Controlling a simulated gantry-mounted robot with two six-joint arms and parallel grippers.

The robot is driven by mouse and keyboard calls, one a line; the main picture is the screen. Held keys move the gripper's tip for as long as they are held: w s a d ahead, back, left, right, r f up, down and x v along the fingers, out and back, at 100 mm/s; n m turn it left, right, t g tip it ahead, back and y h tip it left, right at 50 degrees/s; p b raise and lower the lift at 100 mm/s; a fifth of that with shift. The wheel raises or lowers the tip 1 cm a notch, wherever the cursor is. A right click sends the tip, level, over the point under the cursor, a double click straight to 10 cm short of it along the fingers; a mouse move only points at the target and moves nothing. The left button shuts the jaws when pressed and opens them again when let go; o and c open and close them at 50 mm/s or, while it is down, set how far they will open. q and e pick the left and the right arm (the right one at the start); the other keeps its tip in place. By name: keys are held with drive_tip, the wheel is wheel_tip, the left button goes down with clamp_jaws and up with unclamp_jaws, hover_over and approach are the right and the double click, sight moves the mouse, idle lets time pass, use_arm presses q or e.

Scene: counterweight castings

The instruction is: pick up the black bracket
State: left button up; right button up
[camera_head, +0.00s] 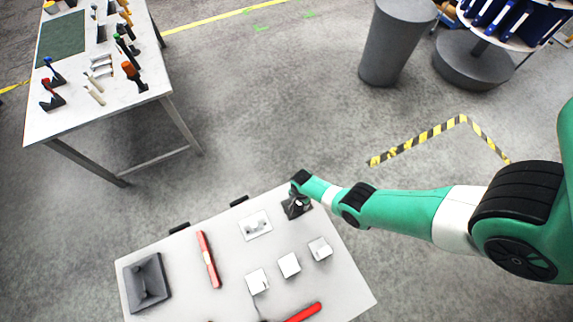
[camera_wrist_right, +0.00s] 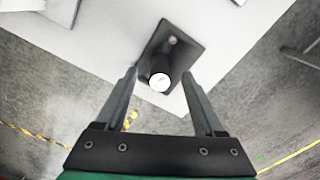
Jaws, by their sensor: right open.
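The black bracket (camera_head: 293,211) lies at the far right corner of the white table, partly hidden under my right gripper (camera_head: 301,196). In the right wrist view the black bracket (camera_wrist_right: 188,43) shows a dark flat plate with a small round spot and an upright part with a bright round top. My right gripper (camera_wrist_right: 160,75) is open, with one finger on each side of the bright-topped part. Whether the fingers touch it I cannot tell. My left gripper is not in view.
The white table (camera_head: 345,285) also holds a dark grey piece (camera_head: 148,283), a red bar (camera_head: 208,259), another red piece (camera_head: 304,312), a white plate (camera_head: 255,224) and several white blocks (camera_head: 289,265). A workbench with tools (camera_head: 95,120) stands upper left. A grey bin (camera_head: 393,45) stands behind.

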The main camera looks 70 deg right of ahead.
drive_tip(key=shift+f, duration=0.2)
drive_tip(key=f+b, duration=0.5)
drive_tip(key=shift+d, duration=0.35)
drive_tip(key=shift+r, duration=0.1)
clamp_jaws()
idle(0.9)
